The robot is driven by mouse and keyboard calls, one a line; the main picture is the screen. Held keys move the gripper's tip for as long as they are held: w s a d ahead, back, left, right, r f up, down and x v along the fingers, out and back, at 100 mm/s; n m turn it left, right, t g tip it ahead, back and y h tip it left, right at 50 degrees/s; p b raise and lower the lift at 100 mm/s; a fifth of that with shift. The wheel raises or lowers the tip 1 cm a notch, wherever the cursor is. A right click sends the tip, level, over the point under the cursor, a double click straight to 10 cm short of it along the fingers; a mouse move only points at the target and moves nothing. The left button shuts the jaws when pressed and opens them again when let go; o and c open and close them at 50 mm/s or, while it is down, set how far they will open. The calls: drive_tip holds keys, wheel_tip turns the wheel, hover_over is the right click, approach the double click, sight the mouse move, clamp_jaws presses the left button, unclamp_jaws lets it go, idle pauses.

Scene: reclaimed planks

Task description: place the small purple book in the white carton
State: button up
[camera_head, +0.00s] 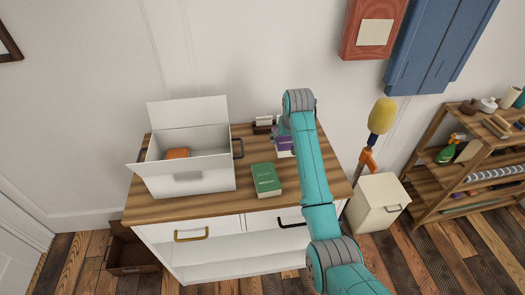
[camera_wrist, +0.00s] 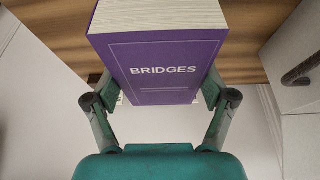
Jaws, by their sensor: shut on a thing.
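The small purple book (camera_wrist: 162,62), with "BRIDGES" on its cover, is between the fingers of my gripper (camera_wrist: 161,100) in the wrist view. My gripper is shut on it. In the head view the purple book (camera_head: 285,143) shows only partly beside my arm, which hides the rest of it and most of my gripper. The white carton (camera_head: 190,180) stands with its flaps open on the left part of the wooden cabinet top. An orange thing (camera_head: 177,153) lies inside it. The book is to the right of the carton, apart from it.
A green book (camera_head: 265,180) lies on the cabinet top (camera_head: 160,211) between the carton and my arm. A small dark holder (camera_head: 263,125) stands at the back. A white bin (camera_head: 377,201) and a wooden shelf (camera_head: 440,183) stand to the right.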

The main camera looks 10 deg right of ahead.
sight(289, 149)
drive_tip(key=shift+f, duration=3.8)
drive_tip(key=shift+f, duration=0.1)
drive_tip(key=o, duration=1.1)
drive_tip(key=shift+o, duration=0.2)
drive_tip(key=v, duration=1.1)
drive_tip(key=shift+s+r, duration=0.2)
drive_tip(key=shift+r, duration=0.1)
drive_tip(key=shift+s, duration=0.15)
drive_tip(key=shift+s+d+f, duration=0.1)
drive_tip(key=shift+s+d, duration=0.1)
drive_tip(key=shift+s, duration=0.2)
drive_tip(key=x, duration=0.5)
drive_tip(key=shift+f, duration=0.15)
drive_tip(key=shift+w+a+x, duration=0.1)
drive_tip(key=shift+w+x, duration=0.05)
drive_tip(key=shift+x, duration=1.25)
drive_tip(key=shift+w+a+x, duration=0.1)
drive_tip(key=shift+w+x, duration=0.05)
drive_tip(key=shift+x, duration=1.25)
